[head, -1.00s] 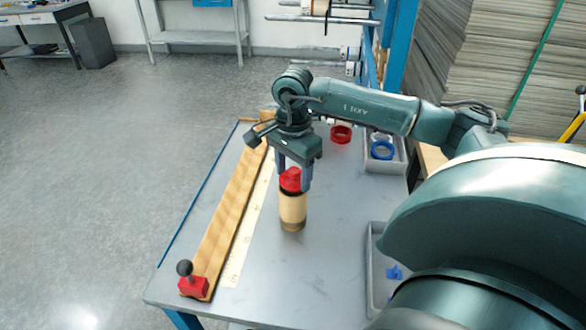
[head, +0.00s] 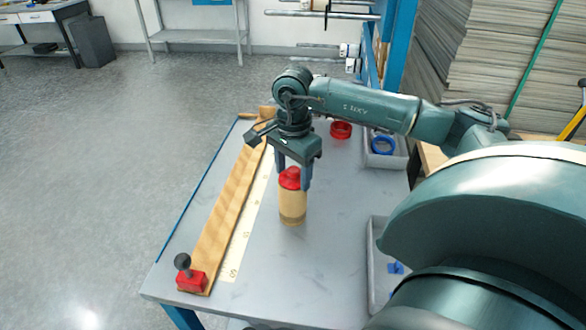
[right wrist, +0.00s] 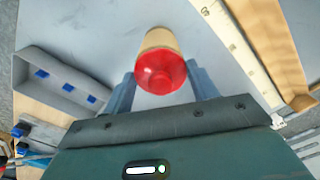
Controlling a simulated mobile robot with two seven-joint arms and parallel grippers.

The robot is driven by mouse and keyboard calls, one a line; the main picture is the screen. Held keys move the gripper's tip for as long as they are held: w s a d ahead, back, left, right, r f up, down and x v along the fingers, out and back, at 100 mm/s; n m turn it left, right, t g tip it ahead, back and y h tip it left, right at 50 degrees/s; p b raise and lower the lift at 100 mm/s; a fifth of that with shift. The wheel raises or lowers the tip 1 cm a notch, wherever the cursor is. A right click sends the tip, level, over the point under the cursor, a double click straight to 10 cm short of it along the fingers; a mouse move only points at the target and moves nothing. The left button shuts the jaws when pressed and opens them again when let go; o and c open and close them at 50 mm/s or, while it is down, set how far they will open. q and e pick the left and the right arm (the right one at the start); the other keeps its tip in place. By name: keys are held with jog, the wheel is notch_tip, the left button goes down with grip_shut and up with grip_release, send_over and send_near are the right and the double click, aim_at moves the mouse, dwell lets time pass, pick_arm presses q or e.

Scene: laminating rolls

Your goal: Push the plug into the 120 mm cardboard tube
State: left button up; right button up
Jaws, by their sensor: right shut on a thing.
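The cardboard tube (head: 292,208) stands upright on the grey table, right of the ruler strip. The red plug (head: 290,178) sits at its top end. My right gripper (head: 293,182) points down over the tube, with its fingers on either side of the plug and shut on it. In the right wrist view the plug (right wrist: 160,73) lies between the two fingers (right wrist: 160,70), in line with the tube (right wrist: 159,38). I see no clear gap between plug and tube, but how deep the plug sits inside is hidden. My left gripper is not in view.
A wooden rail (head: 232,205) with a red clamp block (head: 191,281) and a ruler strip (head: 246,232) lies left of the tube. Grey bins (head: 402,158) with blue parts line the right side. A red ring (head: 341,130) lies behind. The table front is clear.

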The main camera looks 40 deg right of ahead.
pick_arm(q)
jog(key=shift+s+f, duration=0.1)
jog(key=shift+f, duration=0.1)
pick_arm(e)
jog(key=shift+s+a+f, duration=0.15)
jog(key=shift+f, duration=0.25)
jog(key=o, duration=1)
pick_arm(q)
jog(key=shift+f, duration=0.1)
pick_arm(e)
jog(key=shift+o, duration=0.2)
notch_tip(320, 180, up, 14)
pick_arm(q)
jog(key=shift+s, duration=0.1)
pick_arm(e)
jog(key=shift+f, duration=0.15)
